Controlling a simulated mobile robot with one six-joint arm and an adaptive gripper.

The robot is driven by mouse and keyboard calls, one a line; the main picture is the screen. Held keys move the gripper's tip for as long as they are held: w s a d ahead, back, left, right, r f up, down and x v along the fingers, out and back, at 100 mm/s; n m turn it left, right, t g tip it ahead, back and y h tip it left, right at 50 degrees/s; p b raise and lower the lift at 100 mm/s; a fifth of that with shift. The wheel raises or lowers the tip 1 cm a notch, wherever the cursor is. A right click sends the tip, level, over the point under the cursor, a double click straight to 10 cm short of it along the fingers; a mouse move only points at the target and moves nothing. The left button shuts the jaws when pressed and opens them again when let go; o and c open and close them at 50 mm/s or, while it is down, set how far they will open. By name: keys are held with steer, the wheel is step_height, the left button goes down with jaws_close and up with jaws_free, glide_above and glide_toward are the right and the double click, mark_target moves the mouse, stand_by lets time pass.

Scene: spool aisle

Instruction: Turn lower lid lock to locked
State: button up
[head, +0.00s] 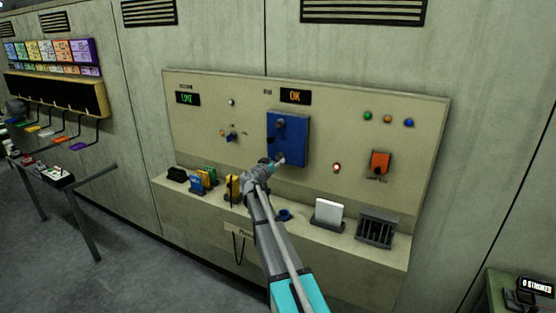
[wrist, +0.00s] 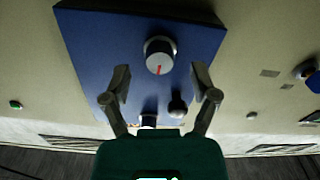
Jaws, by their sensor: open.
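The blue lid (head: 291,137) is on the beige wall panel and fills the middle of the wrist view (wrist: 95,50). A round silver lock knob (wrist: 160,55) with a red mark sits on it, apparently the lower lid lock; the mark points nearly straight down in that picture. My gripper (wrist: 160,84) is open, its fingers on either side, with the knob beyond their tips and not visibly touched. In the head view my gripper (head: 274,162) is at the lid's lower edge and partly hides that lock. A dark upper knob (head: 279,123) and a dark handle (wrist: 178,105) also show.
The panel has an OK display (head: 294,96), a lit red lamp (head: 336,167) and an orange switch (head: 380,162). The ledge below holds a white card (head: 328,213), a slotted dark box (head: 376,229) and several coloured blocks. A rack (head: 62,97) stands left.

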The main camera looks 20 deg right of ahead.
steer(key=shift+x, duration=1.3)
steer(key=shift+c, duration=0.2)
jaws_close()
